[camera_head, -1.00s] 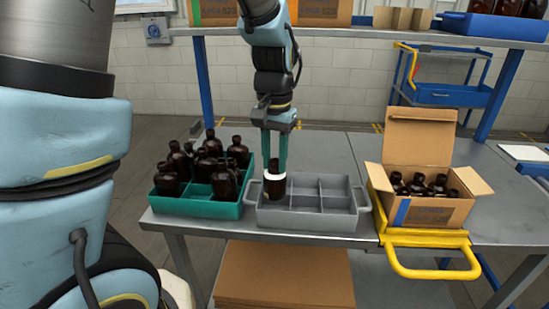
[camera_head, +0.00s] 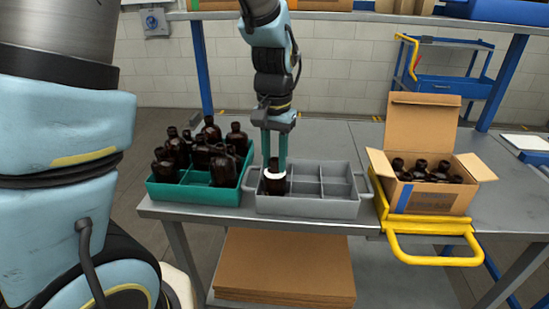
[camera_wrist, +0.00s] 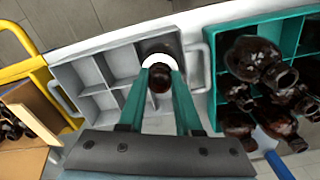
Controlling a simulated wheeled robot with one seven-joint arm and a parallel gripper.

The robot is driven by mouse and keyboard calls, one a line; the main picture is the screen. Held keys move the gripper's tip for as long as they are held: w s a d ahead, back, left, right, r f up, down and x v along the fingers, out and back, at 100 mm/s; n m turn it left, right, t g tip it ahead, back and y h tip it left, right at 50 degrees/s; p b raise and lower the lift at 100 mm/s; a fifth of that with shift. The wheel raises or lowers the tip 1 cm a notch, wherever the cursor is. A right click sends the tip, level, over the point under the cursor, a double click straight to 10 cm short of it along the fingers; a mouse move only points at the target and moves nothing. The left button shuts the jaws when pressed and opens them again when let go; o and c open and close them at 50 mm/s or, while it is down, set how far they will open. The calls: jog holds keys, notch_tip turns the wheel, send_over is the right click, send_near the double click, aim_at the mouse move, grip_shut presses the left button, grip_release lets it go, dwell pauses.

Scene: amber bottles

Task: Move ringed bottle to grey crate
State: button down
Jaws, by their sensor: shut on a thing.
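The ringed bottle (camera_head: 274,182) is dark amber with a white ring around its shoulder. My gripper (camera_head: 274,158) is shut on its neck from above. The bottle is upright, with its lower part inside the left end of the grey crate (camera_head: 318,210), and the front wall hides its base. In the wrist view the bottle (camera_wrist: 159,79) shows between my teal fingers (camera_wrist: 160,98), over an end compartment of the grey crate (camera_wrist: 84,50). I cannot tell whether its base touches the floor of the crate. The other visible compartments are empty.
A teal crate (camera_head: 196,196) with several amber bottles stands close to the left of the grey crate. A shelf (camera_head: 370,17) crosses above the table.

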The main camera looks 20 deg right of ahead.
jog(key=shift+f, duration=0.2)
jog(key=shift+f+b, duration=0.95)
jog(key=shift+f, duration=0.35)
jog(key=c, duration=0.5)
grip_release()
notch_tip(320, 180, up, 11)
jog(key=shift+f+b, duration=0.1)
jog(key=shift+b, duration=0.5)
